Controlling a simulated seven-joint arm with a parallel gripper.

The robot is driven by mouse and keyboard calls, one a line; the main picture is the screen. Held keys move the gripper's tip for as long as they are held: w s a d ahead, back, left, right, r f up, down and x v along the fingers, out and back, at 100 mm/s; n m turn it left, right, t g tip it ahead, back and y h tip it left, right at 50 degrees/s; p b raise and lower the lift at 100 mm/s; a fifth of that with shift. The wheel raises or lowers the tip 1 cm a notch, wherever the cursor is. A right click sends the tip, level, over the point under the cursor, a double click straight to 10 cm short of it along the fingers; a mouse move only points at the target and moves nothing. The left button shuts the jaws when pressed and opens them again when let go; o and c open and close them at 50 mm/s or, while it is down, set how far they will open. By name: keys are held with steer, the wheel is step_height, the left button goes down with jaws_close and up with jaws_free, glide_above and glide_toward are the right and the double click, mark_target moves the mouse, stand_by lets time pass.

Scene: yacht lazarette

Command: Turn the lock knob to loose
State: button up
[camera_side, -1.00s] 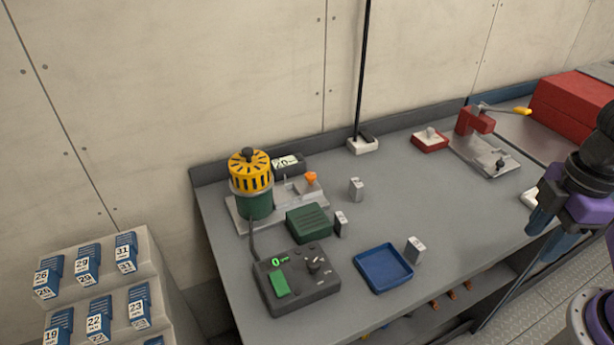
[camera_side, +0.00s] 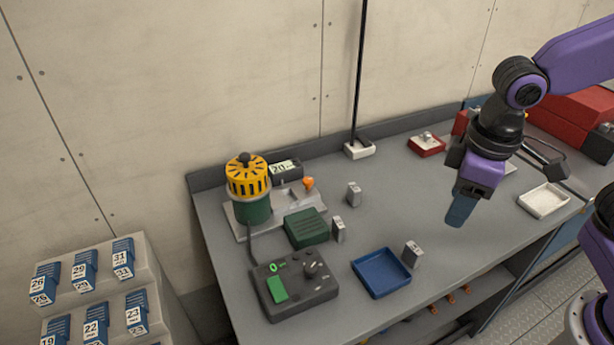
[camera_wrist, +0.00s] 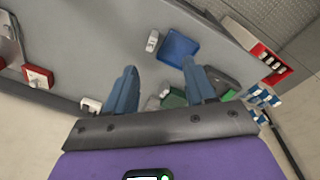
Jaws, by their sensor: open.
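A device with a slotted yellow top (camera_side: 247,178) and green body (camera_side: 253,210) stands on a grey base at the bench's back left. A small orange knob (camera_side: 308,184) sits on that base, to its right. A dark control box (camera_side: 293,287) in front has a black knob (camera_side: 311,268), a green button (camera_side: 278,289) and a green key-like mark. No label shows which knob is the lock knob. My gripper (camera_side: 461,212) points down above the right part of the bench, apart from all of these. Its two blue fingers are spread and empty in the wrist view (camera_wrist: 160,88).
A blue tray (camera_side: 381,286), a dark green block (camera_side: 306,228) and several small grey blocks lie between my gripper and the devices. A thin black pole rises from a white base (camera_side: 359,149). A white tray (camera_side: 544,213) lies at right.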

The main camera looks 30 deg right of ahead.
steer(key=w+a+r+m+t+h, duration=0.1)
steer(key=w+a+m, duration=0.85)
steer(key=w, duration=0.65)
steer(key=m+t+h, duration=0.1)
steer(key=m+h, duration=0.1)
steer(key=m, duration=0.5)
glide_toward(308, 180)
steer(key=shift+n, duration=0.25)
steer(key=x, duration=0.8)
steer(key=shift+f, duration=0.15)
jaws_close()
